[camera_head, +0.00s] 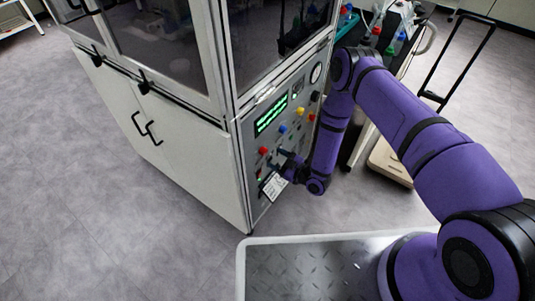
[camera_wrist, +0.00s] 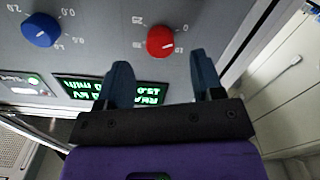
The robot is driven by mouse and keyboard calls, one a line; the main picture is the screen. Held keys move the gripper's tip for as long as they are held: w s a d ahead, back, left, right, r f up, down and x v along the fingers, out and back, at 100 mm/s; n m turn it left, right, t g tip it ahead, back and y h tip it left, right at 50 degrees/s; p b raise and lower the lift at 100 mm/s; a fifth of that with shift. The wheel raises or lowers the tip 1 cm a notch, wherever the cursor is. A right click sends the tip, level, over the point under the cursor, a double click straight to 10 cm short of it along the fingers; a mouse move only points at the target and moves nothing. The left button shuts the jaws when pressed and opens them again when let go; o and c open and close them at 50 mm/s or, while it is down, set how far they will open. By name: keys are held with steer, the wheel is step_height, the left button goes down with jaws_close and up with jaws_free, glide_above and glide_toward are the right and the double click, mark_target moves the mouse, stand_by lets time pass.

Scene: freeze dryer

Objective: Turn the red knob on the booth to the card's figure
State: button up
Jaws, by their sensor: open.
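The red knob (camera_head: 263,151) sits on the booth's side control panel. In the wrist view the red knob (camera_wrist: 160,42) shows upside down, with a white pointer line on its face and scale figures around it, including a 0 at upper right. My open gripper (camera_wrist: 162,72) faces the panel, its two dark fingers spread to either side and below the knob in the picture, not gripping it. In the head view my gripper (camera_head: 283,160) is close to the panel, right of the knob. A white card (camera_head: 274,186) is low on the panel; its figure is too small to read.
A blue knob (camera_wrist: 41,30) and a lit green display (camera_wrist: 112,92) are near the red knob. A cart with bottles (camera_head: 388,45) stands behind my arm. Floor is clear at left.

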mark_target(266, 153)
steer(key=shift+x, duration=2.3)
steer(key=c, duration=0.9)
